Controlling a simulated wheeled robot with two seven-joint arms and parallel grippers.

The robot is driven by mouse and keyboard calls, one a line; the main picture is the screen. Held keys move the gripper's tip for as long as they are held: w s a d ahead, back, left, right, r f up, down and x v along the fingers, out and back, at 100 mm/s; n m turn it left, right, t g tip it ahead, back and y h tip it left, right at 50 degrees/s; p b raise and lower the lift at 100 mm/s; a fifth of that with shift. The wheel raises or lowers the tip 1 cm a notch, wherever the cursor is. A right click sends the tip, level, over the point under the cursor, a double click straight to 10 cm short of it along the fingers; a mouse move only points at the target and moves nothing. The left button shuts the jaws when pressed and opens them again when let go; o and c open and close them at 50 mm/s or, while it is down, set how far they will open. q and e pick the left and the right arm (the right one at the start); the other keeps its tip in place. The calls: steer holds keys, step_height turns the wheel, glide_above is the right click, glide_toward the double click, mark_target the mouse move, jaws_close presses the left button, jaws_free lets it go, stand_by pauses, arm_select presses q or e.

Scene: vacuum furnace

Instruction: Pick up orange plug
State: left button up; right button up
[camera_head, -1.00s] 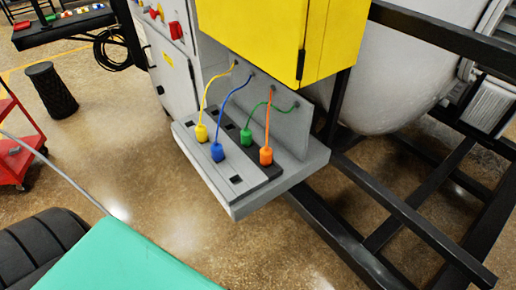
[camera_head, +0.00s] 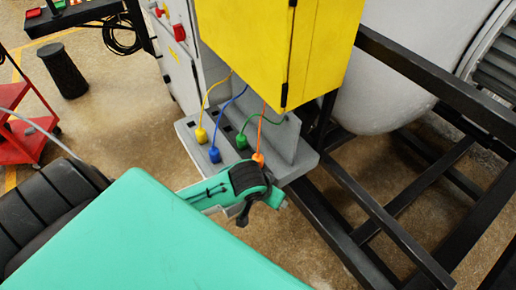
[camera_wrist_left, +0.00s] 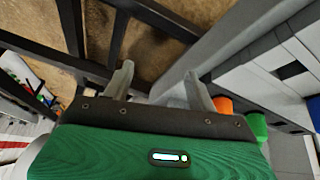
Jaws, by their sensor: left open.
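The orange plug (camera_head: 258,159) stands on the grey ledge at the cabinet's foot, its orange cable rising from it. My left arm covers part of the ledge just in front of it. In the left wrist view the orange plug (camera_wrist_left: 223,104) lies right of my left gripper (camera_wrist_left: 160,73). That gripper is open, with nothing between its two grey fingers. The orange plug is outside the fingers, close to the right one; I cannot tell whether they touch. My right gripper is not in view.
Green (camera_head: 242,141), blue (camera_head: 214,154) and yellow (camera_head: 201,135) plugs stand on the same ledge (camera_head: 188,128). A yellow cabinet (camera_head: 270,45) overhangs it. Black frame bars (camera_head: 375,205) run at the right. A red cart (camera_head: 25,125) stands at the left.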

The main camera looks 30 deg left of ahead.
arm_select(q)
steer(key=w+a+r+n+y+p, duration=0.1)
steer(key=w+a+r, duration=0.25)
steer(key=r, duration=0.35)
steer(key=n+y+p, duration=0.1)
steer(key=n+y, duration=0.1)
steer(key=n, duration=0.1)
glide_toward(258, 157)
steer(key=shift+g, duration=0.4)
steer(key=p+x, duration=0.1)
steer(key=x, duration=0.6)
steer(key=shift+w+a+f+p, duration=0.1)
steer(key=shift+w+f+p, duration=0.25)
steer(key=shift+p, duration=0.35)
steer(key=p+x, duration=0.1)
steer(key=x, duration=0.2)
steer(key=shift+w+f, duration=0.1)
steer(key=shift+w, duration=0.05)
steer(key=shift+w+f, duration=0.15)
steer(key=shift+f, duration=0.4)
steer(key=c, duration=1.1)
steer(key=shift+o, duration=0.2)
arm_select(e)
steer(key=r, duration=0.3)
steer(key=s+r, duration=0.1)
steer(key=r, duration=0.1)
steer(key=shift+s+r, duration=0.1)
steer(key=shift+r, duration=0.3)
arm_select(q)
steer(key=shift+r, duration=0.15)
